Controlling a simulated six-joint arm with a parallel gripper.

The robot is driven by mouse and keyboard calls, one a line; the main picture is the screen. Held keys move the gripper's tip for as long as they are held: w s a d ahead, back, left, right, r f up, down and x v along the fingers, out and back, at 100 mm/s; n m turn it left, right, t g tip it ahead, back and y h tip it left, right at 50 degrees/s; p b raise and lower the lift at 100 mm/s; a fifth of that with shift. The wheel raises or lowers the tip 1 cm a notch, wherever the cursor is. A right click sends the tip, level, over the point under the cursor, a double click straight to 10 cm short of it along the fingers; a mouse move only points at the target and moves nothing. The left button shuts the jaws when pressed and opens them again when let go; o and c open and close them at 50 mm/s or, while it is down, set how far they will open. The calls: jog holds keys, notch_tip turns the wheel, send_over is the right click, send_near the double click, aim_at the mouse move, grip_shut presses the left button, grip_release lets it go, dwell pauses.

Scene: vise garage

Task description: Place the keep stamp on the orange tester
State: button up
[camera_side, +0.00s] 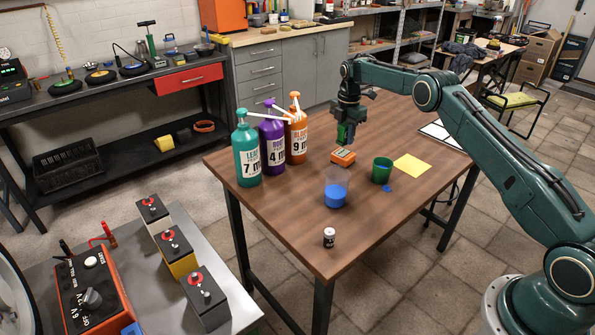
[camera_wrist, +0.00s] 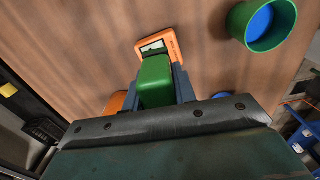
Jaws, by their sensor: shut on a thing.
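The orange tester (camera_side: 343,157) lies on the wooden table. In the wrist view the tester (camera_wrist: 171,41) shows a pale window with a dark needle. My gripper (camera_side: 347,122) is shut on a green block, which I take as the keep stamp (camera_side: 346,134). The stamp (camera_wrist: 156,80) sits between the jaws in the wrist view and covers part of the tester's near edge. In the side view it hangs just above the tester. I cannot tell whether the two touch. The stamp's underside is hidden.
Teal (camera_side: 247,155), purple (camera_side: 272,142) and orange (camera_side: 297,135) pump bottles stand left of the tester.

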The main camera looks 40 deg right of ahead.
aim_at(345, 143)
jog(key=shift+f, duration=1.9)
jog(key=shift+f, duration=0.15)
jog(key=o, duration=1)
notch_tip(345, 143, up, 12)
jog(key=shift+f, duration=0.2)
jog(key=shift+r, duration=0.35)
